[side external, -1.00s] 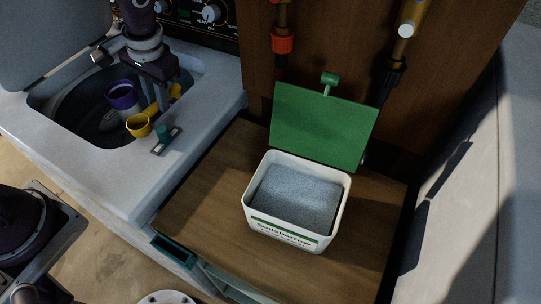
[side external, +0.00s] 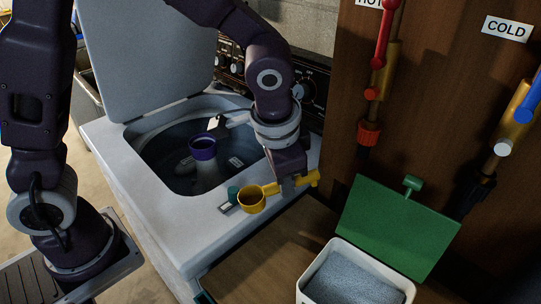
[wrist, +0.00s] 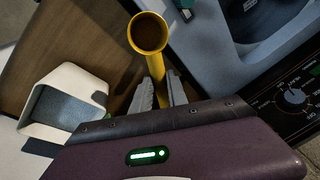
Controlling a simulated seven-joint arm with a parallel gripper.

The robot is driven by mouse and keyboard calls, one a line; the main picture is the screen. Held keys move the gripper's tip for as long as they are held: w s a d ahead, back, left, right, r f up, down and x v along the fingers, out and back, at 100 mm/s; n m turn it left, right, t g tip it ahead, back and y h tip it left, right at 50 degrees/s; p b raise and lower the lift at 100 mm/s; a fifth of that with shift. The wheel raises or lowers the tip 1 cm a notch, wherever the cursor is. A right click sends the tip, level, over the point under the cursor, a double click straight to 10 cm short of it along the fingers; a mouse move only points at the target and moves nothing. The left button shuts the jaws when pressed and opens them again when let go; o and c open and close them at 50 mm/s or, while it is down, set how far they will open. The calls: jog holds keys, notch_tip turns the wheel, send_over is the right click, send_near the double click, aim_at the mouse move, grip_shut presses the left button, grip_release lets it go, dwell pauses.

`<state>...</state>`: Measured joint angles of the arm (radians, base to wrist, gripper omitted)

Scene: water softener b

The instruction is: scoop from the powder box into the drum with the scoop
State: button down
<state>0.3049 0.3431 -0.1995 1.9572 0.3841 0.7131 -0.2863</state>
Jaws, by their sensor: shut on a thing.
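The yellow scoop (side external: 251,200) is held by its handle in my gripper (side external: 289,187), over the right front edge of the washer top. In the wrist view the scoop (wrist: 148,33) points away, its handle between the two fingers (wrist: 162,92). Its cup faces up toward the camera; I see no blue-grey powder in it. The powder box (side external: 303,291) is white, open and holds blue-grey powder, at the lower right. It also shows in the wrist view (wrist: 92,85) at left. The open drum (side external: 160,150) is left of my gripper, with a purple-topped agitator (side external: 203,149) inside.
The box's green lid (side external: 395,232) stands open behind it. Red and blue taps with brass pipes (side external: 385,70) are on the wooden panel at the back right. The washer lid (side external: 145,60) is raised. A small teal-ended part (side external: 232,195) lies on the washer's front rim.

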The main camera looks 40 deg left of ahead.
jog(key=s+d+r+m+t+h, duration=0.1)
jog(key=s+d+r+m+h, duration=0.15)
jog(key=s+d+m, duration=0.4)
jog(key=w+d+r+t+h, duration=0.1)
jog(key=w+d+r, duration=0.15)
jog(key=d, duration=0.55)
jog(key=w+d+r+h, duration=0.1)
jog(key=d+r, duration=0.2)
jog(key=d, duration=0.6)
notch_tip(320, 180, down, 11)
jog(key=s+a+n+t+h, duration=0.1)
jog(key=s+a, duration=0.1)
jog(key=shift+a, duration=0.35)
jog(key=shift+f, duration=0.1)
jog(key=shift+r, duration=1.5)
notch_tip(320, 180, up, 6)
